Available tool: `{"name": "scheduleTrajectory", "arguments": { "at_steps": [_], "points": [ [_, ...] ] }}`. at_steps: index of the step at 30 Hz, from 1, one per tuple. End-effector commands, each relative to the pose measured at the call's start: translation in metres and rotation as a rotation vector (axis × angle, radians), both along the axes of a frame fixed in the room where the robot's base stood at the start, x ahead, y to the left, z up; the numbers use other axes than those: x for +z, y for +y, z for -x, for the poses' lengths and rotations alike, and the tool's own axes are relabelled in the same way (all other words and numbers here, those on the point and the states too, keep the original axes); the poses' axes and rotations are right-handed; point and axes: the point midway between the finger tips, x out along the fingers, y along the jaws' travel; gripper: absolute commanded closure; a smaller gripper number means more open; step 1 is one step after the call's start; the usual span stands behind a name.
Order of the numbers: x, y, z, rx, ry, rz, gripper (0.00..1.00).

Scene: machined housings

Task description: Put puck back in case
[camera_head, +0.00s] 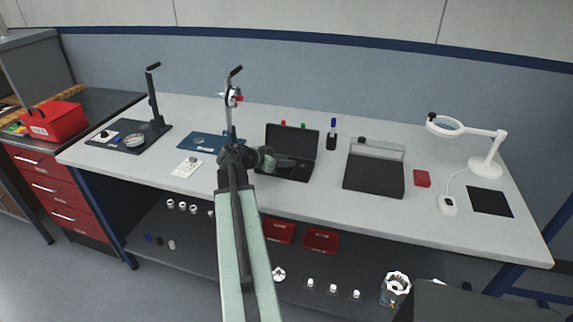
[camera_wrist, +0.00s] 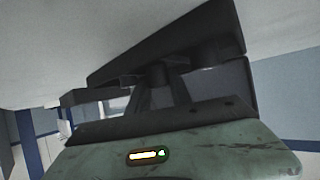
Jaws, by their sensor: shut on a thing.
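The black case (camera_head: 306,137) stands open on the bench, its lid raised at the back. My gripper (camera_head: 285,163) reaches in from the left, over the case's base and in front of the lid. In the wrist view the gripper (camera_wrist: 157,82) is shut on a small dark rounded thing (camera_wrist: 157,70), apparently the puck. The large dark shape of the case (camera_wrist: 190,38) lies just beyond the fingertips. My arm and the dim light hide whether the puck touches the case floor.
A dark tray with a clear cover (camera_head: 375,178) stands right of the case, with a pen holder (camera_head: 331,142) between them. A stand on a blue base (camera_head: 205,142) and a white card (camera_head: 187,167) are left. A magnifier lamp (camera_head: 487,166) stands far right.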

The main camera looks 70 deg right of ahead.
Motion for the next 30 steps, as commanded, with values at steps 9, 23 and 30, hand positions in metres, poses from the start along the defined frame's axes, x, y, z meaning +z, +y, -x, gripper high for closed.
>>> {"name": "scheduleTrajectory", "arguments": {
  "at_steps": [9, 23, 30],
  "points": [
    [-0.012, 0.002, 0.003, -0.012, -0.010, -0.010, 1.00],
    [-0.017, 0.002, 0.005, -0.017, -0.013, -0.009, 0.53],
    [0.010, 0.019, -0.004, -0.014, -0.013, -0.010, 0.53]
  ]
}}
